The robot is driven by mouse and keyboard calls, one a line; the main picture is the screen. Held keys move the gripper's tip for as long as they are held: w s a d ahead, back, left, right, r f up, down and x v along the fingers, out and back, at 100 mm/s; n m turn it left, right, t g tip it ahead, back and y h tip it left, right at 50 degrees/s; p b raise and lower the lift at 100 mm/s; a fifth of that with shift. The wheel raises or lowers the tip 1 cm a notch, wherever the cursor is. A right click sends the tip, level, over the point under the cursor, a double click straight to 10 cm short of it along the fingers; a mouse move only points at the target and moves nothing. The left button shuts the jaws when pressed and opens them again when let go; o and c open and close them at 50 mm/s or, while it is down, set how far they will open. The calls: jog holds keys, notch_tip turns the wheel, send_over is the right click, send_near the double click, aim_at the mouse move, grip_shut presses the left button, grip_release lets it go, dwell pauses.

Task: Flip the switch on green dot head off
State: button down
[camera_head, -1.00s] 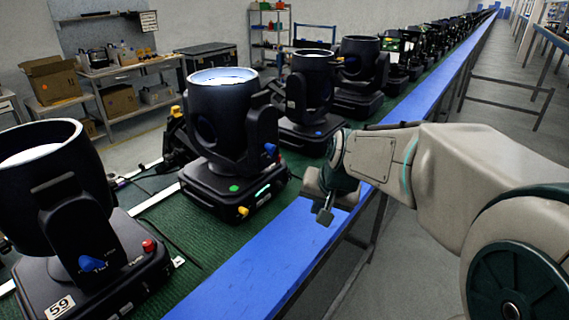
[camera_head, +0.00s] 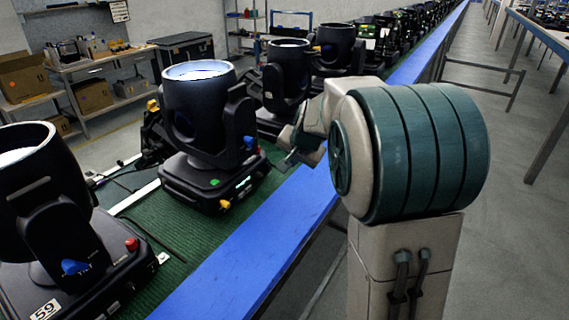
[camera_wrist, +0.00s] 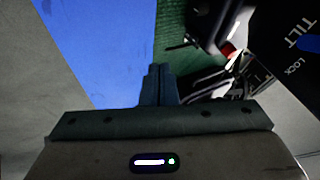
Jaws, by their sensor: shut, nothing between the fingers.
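The green dot head (camera_head: 200,110) is a black moving-head light with a green dot (camera_head: 215,182) on its base, in the middle left of the head view. A small lit panel (camera_head: 243,182) and a yellow knob-like part (camera_head: 225,204) show on its base; I cannot tell which part is the switch. A red part (camera_wrist: 228,50) and a "TILT LOCK" label (camera_wrist: 298,48) show ahead, on a head I cannot identify.
Another head (camera_head: 45,200) marked 59, with a red knob, stands at the near left. More heads (camera_head: 287,75) run back along the green mat (camera_head: 205,250). The blue table edge (camera_head: 240,265) is clear in front.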

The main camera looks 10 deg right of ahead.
aim_at(269, 167)
jog(key=x, duration=0.9)
jog(key=shift+d+f, duration=0.1)
jog(key=shift+w+a+p, duration=1.05)
jog(key=shift+w+a, duration=0.05)
jog(key=shift+a, duration=0.1)
jog(key=shift+w+a+f, duration=0.2)
jog(key=shift+w+a, duration=0.05)
jog(key=shift+w, duration=0.05)
jog(key=shift+f, duration=0.1)
jog(key=b, duration=0.3)
jog(key=shift+w+a+f, duration=0.1)
jog(key=shift+f, duration=0.25)
jog(key=shift+r, duration=0.4)
jog(key=shift+w+r+t+p, duration=0.1)
jog(key=shift+r+t+p, duration=0.2)
jog(key=shift+r+p, duration=0.45)
jog(key=shift+r, duration=0.1)
